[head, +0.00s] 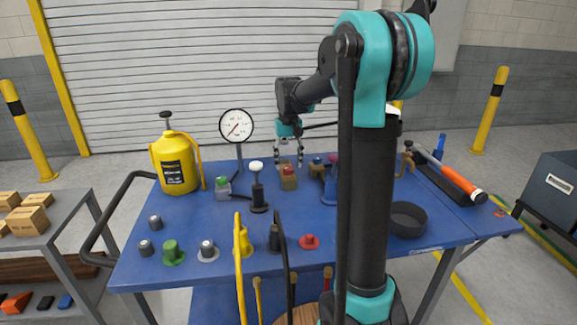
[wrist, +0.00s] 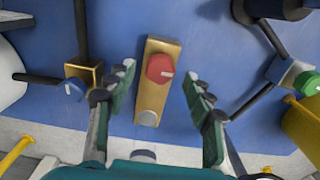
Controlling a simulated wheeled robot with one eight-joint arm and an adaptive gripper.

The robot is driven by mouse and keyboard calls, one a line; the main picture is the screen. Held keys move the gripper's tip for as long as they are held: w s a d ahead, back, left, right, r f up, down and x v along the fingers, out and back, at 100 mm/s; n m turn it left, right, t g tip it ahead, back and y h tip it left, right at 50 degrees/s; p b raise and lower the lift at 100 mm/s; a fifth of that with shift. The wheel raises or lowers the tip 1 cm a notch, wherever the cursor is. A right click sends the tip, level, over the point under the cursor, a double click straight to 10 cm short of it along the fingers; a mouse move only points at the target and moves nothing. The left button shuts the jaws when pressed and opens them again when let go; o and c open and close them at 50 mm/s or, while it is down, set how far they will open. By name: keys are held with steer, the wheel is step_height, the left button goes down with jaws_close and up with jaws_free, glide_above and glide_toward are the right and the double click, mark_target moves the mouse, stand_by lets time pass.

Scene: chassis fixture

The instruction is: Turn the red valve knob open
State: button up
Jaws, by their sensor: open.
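A red valve knob (wrist: 159,68) with a white mark sits on a brass block (wrist: 152,95). In the wrist view its mark points to the right. A round grey piece lies at the other end of the block. In the head view the red knob (head: 287,169) and brass block (head: 288,183) stand near the middle of the blue table. My gripper (head: 288,162) is open above them, pointing down. In the wrist view my gripper (wrist: 161,75) has its fingers on either side of the knob, apart from it, with nothing between them held.
A blue knob (wrist: 75,87) on a brass valve lies left in the wrist view; a green knob (wrist: 307,84) is at the right. In the head view a pressure gauge (head: 236,126) and a yellow can (head: 175,162) stand nearby. Another red knob (head: 309,241) is at the table's front.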

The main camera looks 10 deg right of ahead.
steer(key=shift+f, duration=0.85)
steer(key=shift+c, duration=0.2)
steer(key=c, duration=1.1)
